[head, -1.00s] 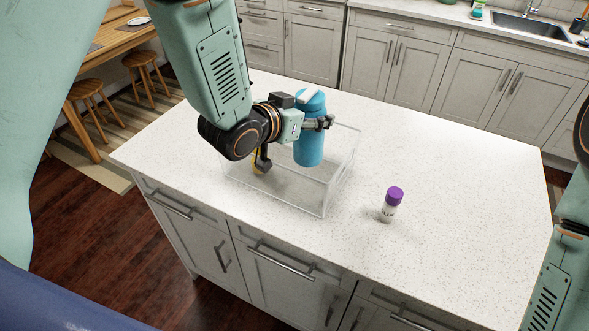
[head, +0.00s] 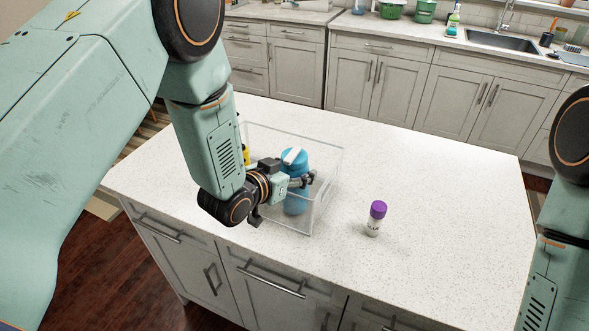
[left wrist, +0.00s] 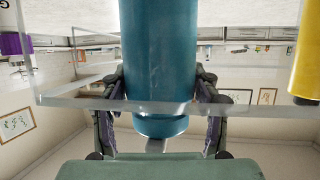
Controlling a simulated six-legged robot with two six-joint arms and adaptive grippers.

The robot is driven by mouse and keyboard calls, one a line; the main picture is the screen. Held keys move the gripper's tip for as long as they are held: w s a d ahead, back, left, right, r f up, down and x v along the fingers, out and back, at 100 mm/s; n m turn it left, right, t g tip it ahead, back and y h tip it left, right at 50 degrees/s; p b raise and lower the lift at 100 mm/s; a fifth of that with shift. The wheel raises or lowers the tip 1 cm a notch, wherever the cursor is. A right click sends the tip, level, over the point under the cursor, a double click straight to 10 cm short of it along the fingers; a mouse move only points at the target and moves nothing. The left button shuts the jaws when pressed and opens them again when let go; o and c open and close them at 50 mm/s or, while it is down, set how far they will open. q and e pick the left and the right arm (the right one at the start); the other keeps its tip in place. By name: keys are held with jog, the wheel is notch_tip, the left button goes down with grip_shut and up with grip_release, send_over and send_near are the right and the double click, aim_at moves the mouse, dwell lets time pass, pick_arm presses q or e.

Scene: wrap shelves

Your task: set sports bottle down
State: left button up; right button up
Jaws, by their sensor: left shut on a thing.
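The blue sports bottle (head: 296,203) stands about upright inside the clear bin (head: 328,182) on the island, at its near right part. My left gripper (head: 288,192) is shut on the bottle, with one finger on each side. In the left wrist view the bottle (left wrist: 158,60) fills the middle between the fingers (left wrist: 160,110), and a clear rim of the bin crosses in front of it. I cannot tell whether the bottle's base touches the bin floor. My right gripper is out of view.
A yellow item (head: 245,153) is at the bin's left side, partly hidden by my arm; it shows in the left wrist view (left wrist: 309,60). A small white jar with a purple cap (head: 376,218) stands right of the bin. The countertop (head: 440,190) is clear farther right.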

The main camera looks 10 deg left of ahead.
pick_arm(q)
jog(key=shift+w+a+f, duration=0.1)
jog(key=shift+w+f, duration=0.05)
jog(key=shift+f, duration=0.05)
jog(key=o, duration=1.2)
jog(key=shift+w+a+f, duration=0.1)
jog(key=shift+a+f, duration=0.05)
jog(key=shift+o, duration=1.2)
jog(key=shift+s+d+r, duration=0.2)
jog(key=shift+w+a, duration=0.1)
jog(key=shift+a+r, duration=0.1)
jog(key=v, duration=1.2)
jog(key=shift+b, duration=0.35)
